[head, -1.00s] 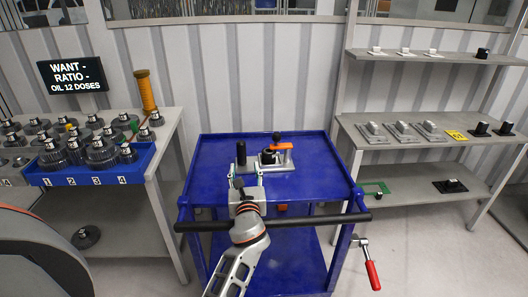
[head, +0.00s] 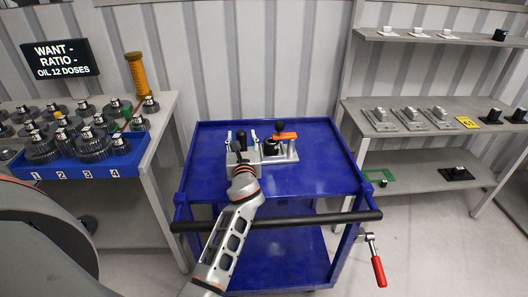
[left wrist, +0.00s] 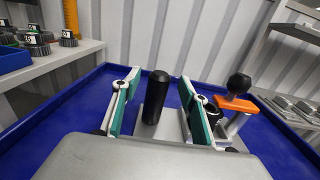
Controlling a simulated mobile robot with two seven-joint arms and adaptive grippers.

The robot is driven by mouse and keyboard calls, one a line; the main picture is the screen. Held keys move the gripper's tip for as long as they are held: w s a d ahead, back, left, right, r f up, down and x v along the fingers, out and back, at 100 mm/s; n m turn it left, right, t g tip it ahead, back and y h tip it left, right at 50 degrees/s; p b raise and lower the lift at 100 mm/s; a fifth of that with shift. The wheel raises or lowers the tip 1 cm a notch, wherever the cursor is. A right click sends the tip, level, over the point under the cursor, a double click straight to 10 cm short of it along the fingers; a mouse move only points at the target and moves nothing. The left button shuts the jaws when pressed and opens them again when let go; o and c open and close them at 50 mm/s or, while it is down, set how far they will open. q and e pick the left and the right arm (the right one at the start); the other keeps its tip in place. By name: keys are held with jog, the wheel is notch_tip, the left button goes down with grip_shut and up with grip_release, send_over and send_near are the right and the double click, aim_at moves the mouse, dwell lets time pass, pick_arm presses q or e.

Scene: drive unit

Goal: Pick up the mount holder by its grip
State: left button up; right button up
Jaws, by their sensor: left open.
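The mount holder stands on the blue cart. Its upright black grip (head: 241,139) shows in the head view and, larger, in the left wrist view (left wrist: 155,97). A metal plate (head: 291,155) with an orange lever (head: 285,136) and black knob (head: 280,127) is just right of the grip; whether it is one piece with the grip is partly hidden. My left gripper (head: 242,145) is open, with one finger on each side of the grip. In the left wrist view its green-padded fingers (left wrist: 157,103) stand apart from the grip, with gaps on both sides. My right gripper is not in view.
The blue cart top (head: 315,180) is mostly clear, with a raised rim and a black handle bar (head: 310,218) in front. A blue tray (head: 110,168) of gears stands on the left table. Shelves (head: 405,152) with metal mounts stand at the right.

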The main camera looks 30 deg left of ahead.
pick_arm(q)
jog(key=shift+x, duration=1.3)
grip_shut()
jog(key=shift+r, duration=0.2)
